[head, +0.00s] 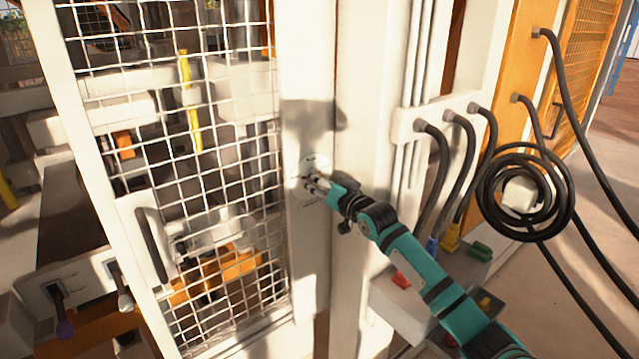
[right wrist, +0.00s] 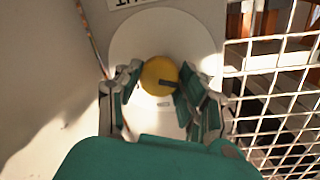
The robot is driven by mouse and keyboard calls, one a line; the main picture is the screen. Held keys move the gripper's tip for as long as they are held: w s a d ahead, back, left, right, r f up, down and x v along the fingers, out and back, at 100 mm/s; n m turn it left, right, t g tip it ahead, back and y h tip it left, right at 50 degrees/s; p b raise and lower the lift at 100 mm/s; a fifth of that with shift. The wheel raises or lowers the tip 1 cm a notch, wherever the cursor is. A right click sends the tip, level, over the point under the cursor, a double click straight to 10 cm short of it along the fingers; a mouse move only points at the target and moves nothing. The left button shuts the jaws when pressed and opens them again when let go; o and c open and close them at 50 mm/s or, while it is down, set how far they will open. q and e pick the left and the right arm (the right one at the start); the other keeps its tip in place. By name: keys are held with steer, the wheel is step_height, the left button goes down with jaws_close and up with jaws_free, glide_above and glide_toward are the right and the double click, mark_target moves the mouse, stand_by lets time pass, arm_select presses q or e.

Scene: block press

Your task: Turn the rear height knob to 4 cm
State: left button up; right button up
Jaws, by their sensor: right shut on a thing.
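The rear height knob (right wrist: 160,76) is a round yellow knob with a dark pointer mark, on a white round dial plate (right wrist: 133,38) fixed to a pale post. In the right wrist view the fingers of my right gripper (right wrist: 161,92) stand on both sides of the knob and are shut on it. The dark mark points toward the right finger. In the head view the dial plate (head: 313,163) is at the centre, and my right gripper (head: 314,182) reaches it from the lower right, hiding most of the knob. The scale figures cannot be read. My left gripper is not in view.
A white wire mesh guard door (head: 190,130) with a black handle (head: 152,245) stands left of the post. Black hoses (head: 432,180) and a coiled hose (head: 525,192) hang at the right. A box with coloured buttons (head: 400,300) is below my right arm.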

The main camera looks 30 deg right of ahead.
steer(key=shift+f, duration=0.1)
steer(key=o, duration=1.2)
steer(key=shift+s, duration=0.1)
steer(key=s, duration=0.8)
steer(key=s+r, duration=0.1)
steer(key=s, duration=0.2)
steer(key=shift+s, duration=0.4)
steer(key=shift+f, duration=0.1)
